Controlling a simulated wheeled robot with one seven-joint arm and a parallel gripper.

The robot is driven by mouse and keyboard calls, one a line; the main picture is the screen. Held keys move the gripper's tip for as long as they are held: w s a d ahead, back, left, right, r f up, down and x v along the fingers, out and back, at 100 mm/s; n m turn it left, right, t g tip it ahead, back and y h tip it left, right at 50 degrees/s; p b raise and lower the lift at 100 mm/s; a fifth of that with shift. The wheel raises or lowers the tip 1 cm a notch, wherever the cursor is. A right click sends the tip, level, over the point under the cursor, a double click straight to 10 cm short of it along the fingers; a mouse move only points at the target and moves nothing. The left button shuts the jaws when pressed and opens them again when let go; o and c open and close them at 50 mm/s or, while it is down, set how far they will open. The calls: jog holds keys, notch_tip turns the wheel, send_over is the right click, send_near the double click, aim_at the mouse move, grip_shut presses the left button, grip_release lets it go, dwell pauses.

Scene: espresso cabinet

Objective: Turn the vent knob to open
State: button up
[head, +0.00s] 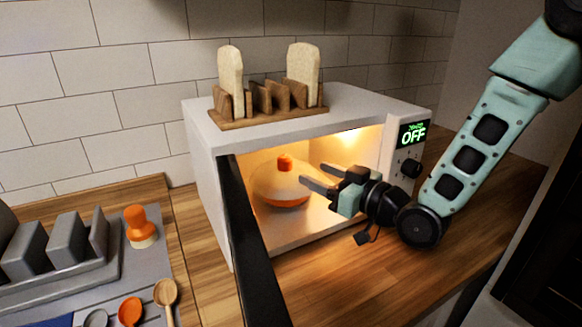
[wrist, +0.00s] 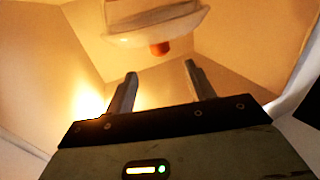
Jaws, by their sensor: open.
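A round dish with a white lid and orange base (head: 281,189) sits inside the open, lit microwave (head: 222,130). An orange knob (head: 285,162) tops the lid; it also shows in the wrist view (wrist: 160,48), where the scene appears upside down. My gripper (head: 313,174) is open and empty, reaching into the cavity from the right with fingers toward the dish. In the wrist view the knob lies beyond the gap between the fingertips (wrist: 160,69), apart from them. No knob in view is readably marked as the vent.
The dark microwave door (head: 247,240) stands open on the left of the cavity. A wooden rack with toast (head: 268,117) stands on top. A grey mat (head: 150,271) at left holds an orange-topped shaker (head: 140,226) and spoons. Counter in front is clear.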

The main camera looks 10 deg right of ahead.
aim_at(291, 162)
jog(key=p+x, duration=0.1)
jog(key=x, duration=0.7)
jog(key=shift+w+a+p, duration=0.2)
jog(key=shift+a+p, duration=0.05)
jog(key=shift+p, duration=0.1)
jog(key=c, duration=1)
